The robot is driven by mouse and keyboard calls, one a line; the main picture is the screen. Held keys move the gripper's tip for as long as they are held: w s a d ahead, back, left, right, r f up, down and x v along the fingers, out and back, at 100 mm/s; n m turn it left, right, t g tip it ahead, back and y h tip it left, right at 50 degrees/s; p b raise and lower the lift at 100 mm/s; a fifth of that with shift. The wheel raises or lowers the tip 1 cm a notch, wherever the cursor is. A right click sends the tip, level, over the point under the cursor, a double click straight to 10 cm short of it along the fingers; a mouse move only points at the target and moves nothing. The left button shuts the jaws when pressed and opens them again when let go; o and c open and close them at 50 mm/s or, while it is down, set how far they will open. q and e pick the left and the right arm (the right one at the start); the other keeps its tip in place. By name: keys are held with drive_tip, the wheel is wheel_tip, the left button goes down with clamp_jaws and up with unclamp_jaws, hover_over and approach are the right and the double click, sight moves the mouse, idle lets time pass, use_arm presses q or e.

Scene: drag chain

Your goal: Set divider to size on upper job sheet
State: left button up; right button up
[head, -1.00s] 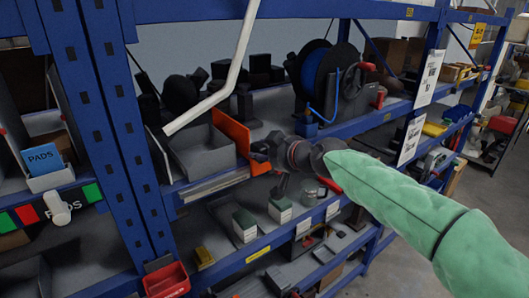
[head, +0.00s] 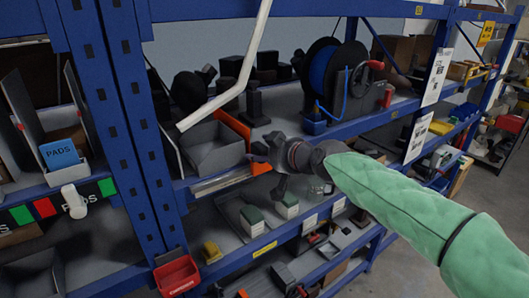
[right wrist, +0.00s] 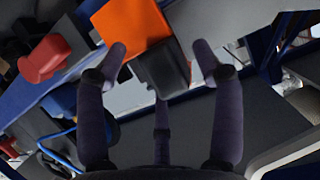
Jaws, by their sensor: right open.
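The orange divider (head: 232,125) stands at the right side of an open grey tray (head: 212,158) on the middle shelf. Its middle is partly hidden by my right gripper (head: 256,155), which is close in front of it. In the right wrist view, the gripper's fingers (right wrist: 160,62) are spread. The orange panel (right wrist: 132,20) and a dark block (right wrist: 163,68) show between and beyond them; I cannot tell whether anything touches. The upper job sheet (head: 437,77) hangs on the right blue post, its text too small to read. My left gripper is not in view.
A lower sheet (head: 418,138) hangs below the first. A blue cable reel (head: 328,78) stands right of the tray, and a pale bar (head: 240,72) crosses above it. A blue post (head: 135,130) stands left. A red bin (head: 177,275) hangs below.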

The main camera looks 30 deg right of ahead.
drive_tip(key=a+v, duration=0.1)
drive_tip(key=v, duration=1)
drive_tip(key=shift+s+d, duration=0.3)
drive_tip(key=shift+d, duration=0.1)
drive_tip(key=shift+r, duration=0.1)
